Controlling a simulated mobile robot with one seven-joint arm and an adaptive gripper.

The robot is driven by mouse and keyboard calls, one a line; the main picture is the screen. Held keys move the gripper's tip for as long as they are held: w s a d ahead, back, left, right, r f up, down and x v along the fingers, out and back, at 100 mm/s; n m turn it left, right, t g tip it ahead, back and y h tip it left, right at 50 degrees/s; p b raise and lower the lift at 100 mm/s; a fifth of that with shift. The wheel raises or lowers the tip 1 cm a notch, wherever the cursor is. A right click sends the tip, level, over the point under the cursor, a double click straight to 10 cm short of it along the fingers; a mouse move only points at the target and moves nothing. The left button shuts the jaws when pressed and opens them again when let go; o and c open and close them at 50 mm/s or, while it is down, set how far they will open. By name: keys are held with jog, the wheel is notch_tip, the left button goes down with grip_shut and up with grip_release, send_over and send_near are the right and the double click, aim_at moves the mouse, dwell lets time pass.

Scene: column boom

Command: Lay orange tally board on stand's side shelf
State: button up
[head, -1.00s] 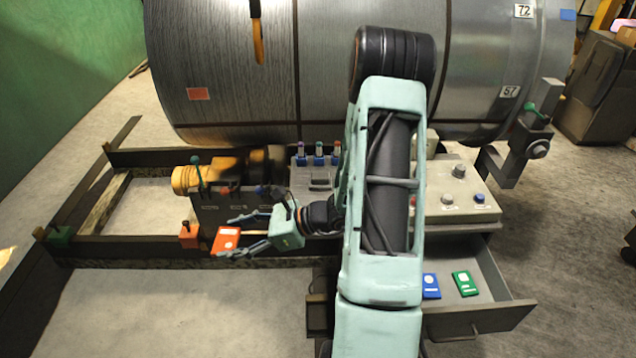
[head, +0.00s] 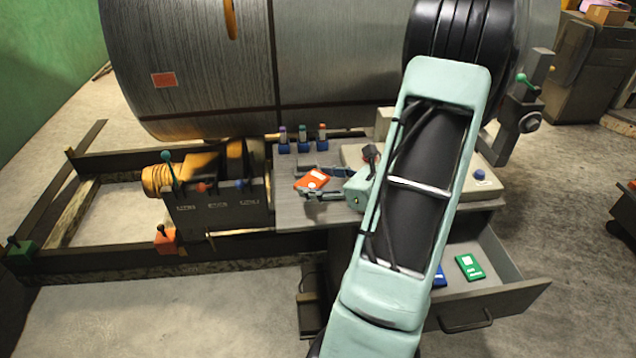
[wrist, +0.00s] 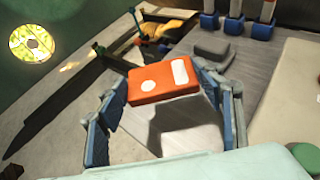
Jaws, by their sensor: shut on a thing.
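The orange tally board (head: 312,180) is held between the fingers of my gripper (head: 308,188). In the head view it is over the grey side shelf (head: 291,214), left of the stand's control panel. In the wrist view the board (wrist: 150,90) lies roughly flat, with its white round and oblong marks facing up. The blue fingers close on its two short ends. A dark shadow lies on the shelf (wrist: 200,143) below the board, which looks a little above the surface. The exact gap is hard to tell.
Several blue-based posts (head: 303,146) and a small grey block (wrist: 212,52) stand at the shelf's back. The lever box (head: 215,210) adjoins its left side. The open drawer (head: 490,312) holds a blue board (head: 439,276) and a green board (head: 469,267).

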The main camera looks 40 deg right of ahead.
aim_at(319, 208)
jog(key=shift+f+b, duration=1.85)
jog(key=shift+f, duration=1.1)
jog(key=shift+f+b, duration=0.6)
jog(key=shift+f, duration=0.05)
jog(key=o, duration=1.2)
jog(key=shift+r, duration=0.1)
jog(key=v, duration=1.2)
jog(key=shift+s, duration=0.1)
